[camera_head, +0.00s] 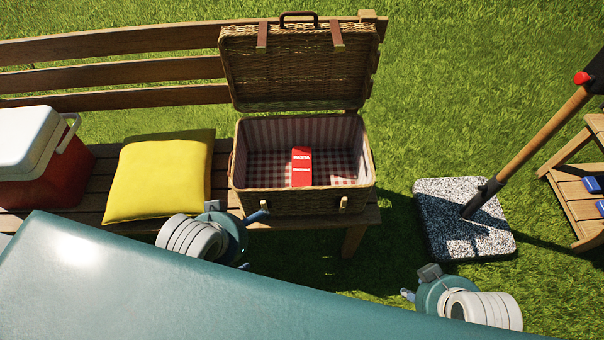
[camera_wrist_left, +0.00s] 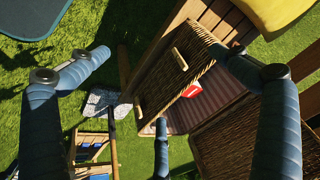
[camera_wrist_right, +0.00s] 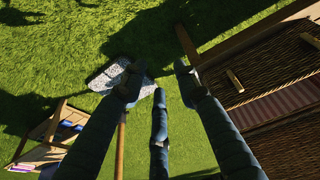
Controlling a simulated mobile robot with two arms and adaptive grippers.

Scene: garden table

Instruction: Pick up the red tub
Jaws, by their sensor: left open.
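I cannot make out a red tub in any view. The red thing in the open wicker basket (camera_head: 240,172) is a box labelled PASTA (camera_head: 302,167), standing on the checked lining. The same red box shows in the left wrist view (camera_wrist_left: 191,90). My left gripper (camera_head: 253,240) is in front of the basket's lower left corner, apart from the box. In the left wrist view its fingers (camera_wrist_left: 158,51) are wide apart with nothing between them. My right gripper (camera_head: 405,294) is over the grass at the lower right. In the right wrist view its fingers (camera_wrist_right: 158,68) are apart and empty.
A yellow cushion (camera_head: 160,175) and a red and white cooler (camera_head: 25,140) are on the wooden bench (camera_head: 100,100) left of the basket. A teal tabletop (camera_head: 130,285) fills the lower left. A speckled base (camera_head: 450,215) with a pole and a wooden rack (camera_head: 575,190) stand right.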

